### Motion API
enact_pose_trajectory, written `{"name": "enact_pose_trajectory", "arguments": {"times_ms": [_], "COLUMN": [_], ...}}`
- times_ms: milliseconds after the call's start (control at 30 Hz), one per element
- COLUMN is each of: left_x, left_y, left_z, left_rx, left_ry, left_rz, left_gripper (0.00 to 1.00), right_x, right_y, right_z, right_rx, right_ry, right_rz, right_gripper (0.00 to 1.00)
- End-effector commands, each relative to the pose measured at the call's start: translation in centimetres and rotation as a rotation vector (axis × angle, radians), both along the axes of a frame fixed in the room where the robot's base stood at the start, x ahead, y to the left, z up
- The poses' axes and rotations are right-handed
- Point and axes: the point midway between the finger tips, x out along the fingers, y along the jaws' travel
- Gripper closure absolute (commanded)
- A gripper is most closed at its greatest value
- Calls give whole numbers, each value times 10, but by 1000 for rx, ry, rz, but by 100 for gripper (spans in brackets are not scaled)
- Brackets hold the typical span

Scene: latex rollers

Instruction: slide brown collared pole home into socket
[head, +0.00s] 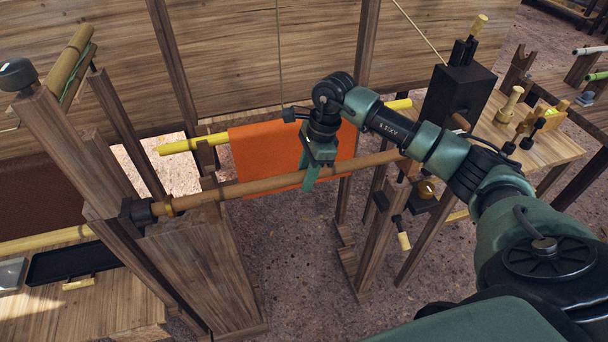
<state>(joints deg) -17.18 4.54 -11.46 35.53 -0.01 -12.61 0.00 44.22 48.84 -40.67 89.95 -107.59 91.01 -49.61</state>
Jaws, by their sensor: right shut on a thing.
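The brown pole (245,187) runs nearly level across the middle of the head view, its right end a little higher in the picture. A lighter tan collar (163,207) is near its left end. The pole's left tip meets the black socket (137,212) on the left wooden post; how deep it sits inside is hidden. My right gripper (313,174) reaches down from above and is shut on the pole, right of its middle. The pole's right end is near the right-hand stand, partly behind my arm. My left gripper is not in view.
An orange sheet (266,158) hangs over a yellow pole (190,143) just behind the brown pole. A black box mechanism (460,95) tops the right-hand stand. A black tray (75,262) lies on the left bench. A side table with wooden pieces (545,150) stands at right.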

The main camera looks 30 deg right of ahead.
Motion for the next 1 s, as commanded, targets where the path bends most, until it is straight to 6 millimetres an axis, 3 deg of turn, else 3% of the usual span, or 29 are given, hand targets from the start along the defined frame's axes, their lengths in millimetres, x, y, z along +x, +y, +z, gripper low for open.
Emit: {"name": "enact_pose_trajectory", "arguments": {"times_ms": [1000], "left_x": [0], "left_y": [0], "left_z": [-1], "left_rx": [0], "left_ry": [0], "left_rz": [0], "left_gripper": [46], "right_x": [5], "right_y": [22], "right_z": [2], "right_rx": [3], "right_ry": [-2], "right_rz": [1], "right_gripper": [100]}}
